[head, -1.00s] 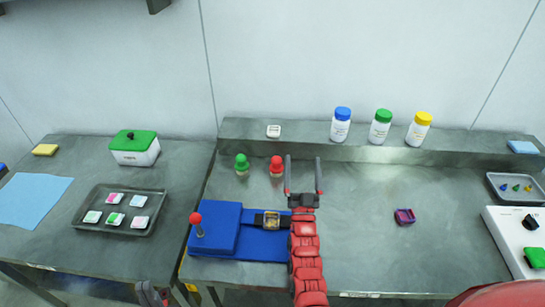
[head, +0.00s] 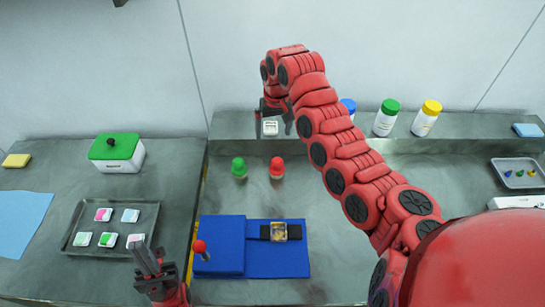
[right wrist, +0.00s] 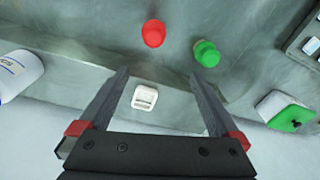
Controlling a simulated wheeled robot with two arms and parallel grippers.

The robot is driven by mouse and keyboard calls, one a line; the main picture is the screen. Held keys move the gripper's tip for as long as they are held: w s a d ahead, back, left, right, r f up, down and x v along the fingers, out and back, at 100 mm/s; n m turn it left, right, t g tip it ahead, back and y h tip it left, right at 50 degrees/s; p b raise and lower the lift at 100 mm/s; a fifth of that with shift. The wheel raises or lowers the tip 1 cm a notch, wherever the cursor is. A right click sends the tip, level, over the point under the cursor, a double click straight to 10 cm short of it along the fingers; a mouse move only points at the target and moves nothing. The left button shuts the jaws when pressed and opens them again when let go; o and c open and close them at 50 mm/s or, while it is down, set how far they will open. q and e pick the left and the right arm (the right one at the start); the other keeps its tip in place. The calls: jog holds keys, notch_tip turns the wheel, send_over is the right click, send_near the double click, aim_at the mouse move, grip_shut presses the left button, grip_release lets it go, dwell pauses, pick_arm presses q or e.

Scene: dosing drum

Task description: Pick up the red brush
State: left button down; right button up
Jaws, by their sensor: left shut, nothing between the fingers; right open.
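A red-topped piece (head: 277,168), which looks like the red brush, stands on the right table beside a green-topped one (head: 239,168). It also shows in the right wrist view (right wrist: 153,33), just beyond my fingertips. My right gripper (head: 273,125) is open, over the back shelf near a small white box (head: 270,128). In the right wrist view that box (right wrist: 145,97) shows between the open fingers, and nothing is held. My left gripper (head: 150,262) is shut and empty, low at the left, in front of the tray.
A blue mat (head: 280,262) carries a dark strap with a clear case (head: 280,232). A red-knobbed lever (head: 200,248) stands by it. Green-lidded (head: 388,117) and yellow-lidded (head: 427,117) bottles stand on the shelf. A tray of tiles (head: 85,217) lies left.

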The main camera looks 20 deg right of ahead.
jog(key=s, duration=0.1)
send_over(277, 160)
jog(key=shift+g, duration=0.4)
notch_tip(277, 160, down, 6)
jog(key=shift+s+a+f, duration=0.1)
jog(key=shift+f, duration=0.15)
notch_tip(277, 160, down, 4)
jog(key=shift+r+b, duration=0.1)
jog(key=shift+b, duration=0.8)
jog(key=shift+f, duration=0.5)
notch_tip(277, 160, down, 4)
jog(key=shift+r+p, duration=0.1)
jog(key=shift+p, duration=0.95)
jog(key=shift+f, duration=0.7)
jog(key=shift+c, duration=0.3)
